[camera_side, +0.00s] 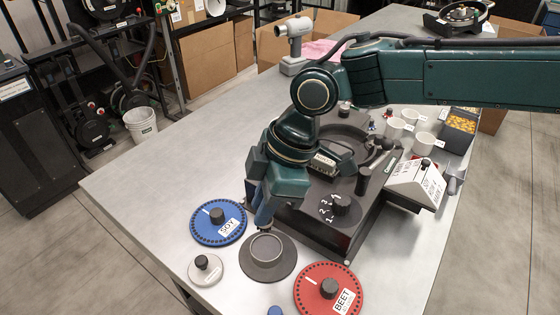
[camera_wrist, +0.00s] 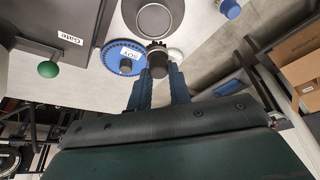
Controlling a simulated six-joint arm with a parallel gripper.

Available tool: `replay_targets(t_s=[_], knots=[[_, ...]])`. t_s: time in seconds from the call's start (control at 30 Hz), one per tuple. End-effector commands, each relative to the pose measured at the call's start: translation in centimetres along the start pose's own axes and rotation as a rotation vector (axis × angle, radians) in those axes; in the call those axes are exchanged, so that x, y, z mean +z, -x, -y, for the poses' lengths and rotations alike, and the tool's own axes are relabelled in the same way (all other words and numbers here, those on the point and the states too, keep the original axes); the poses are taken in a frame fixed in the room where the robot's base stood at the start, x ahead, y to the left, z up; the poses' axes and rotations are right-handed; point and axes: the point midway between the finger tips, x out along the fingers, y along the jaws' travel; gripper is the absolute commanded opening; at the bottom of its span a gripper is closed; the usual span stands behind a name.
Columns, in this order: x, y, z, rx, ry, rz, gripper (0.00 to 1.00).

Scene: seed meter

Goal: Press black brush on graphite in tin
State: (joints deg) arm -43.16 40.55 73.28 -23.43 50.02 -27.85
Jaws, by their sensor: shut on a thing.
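My gripper (camera_wrist: 160,82) is shut on the black brush (camera_wrist: 157,60), which shows between the blue fingertips in the wrist view. In the side view my gripper (camera_side: 265,218) points down just behind the tin, and its fingers mostly hide the brush. The tin (camera_side: 267,248) is a round grey dish on a wide dark base, in front of the machine; grey shows inside it. In the wrist view the tin (camera_wrist: 153,18) is at the top, and the brush overlaps the near edge of its base. I cannot tell whether the brush touches anything.
A blue SOY disc (camera_side: 218,222) lies left of the tin, a red BEET disc (camera_side: 328,290) to its right, and a pale knobbed disc (camera_side: 205,268) at front left. The dark machine (camera_side: 330,222) with a numbered dial stands behind. Bare table lies at far left.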

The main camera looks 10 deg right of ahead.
Motion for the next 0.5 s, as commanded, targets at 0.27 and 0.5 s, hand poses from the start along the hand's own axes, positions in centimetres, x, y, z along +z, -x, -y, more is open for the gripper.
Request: replay_targets(t_s=[0.27,0.5], knots=[[0.4,-1.3,0.0,-0.002,0.0,0.001,0.0],[1.1,-3.1,0.1,-0.002,0.002,0.001,0.0]])
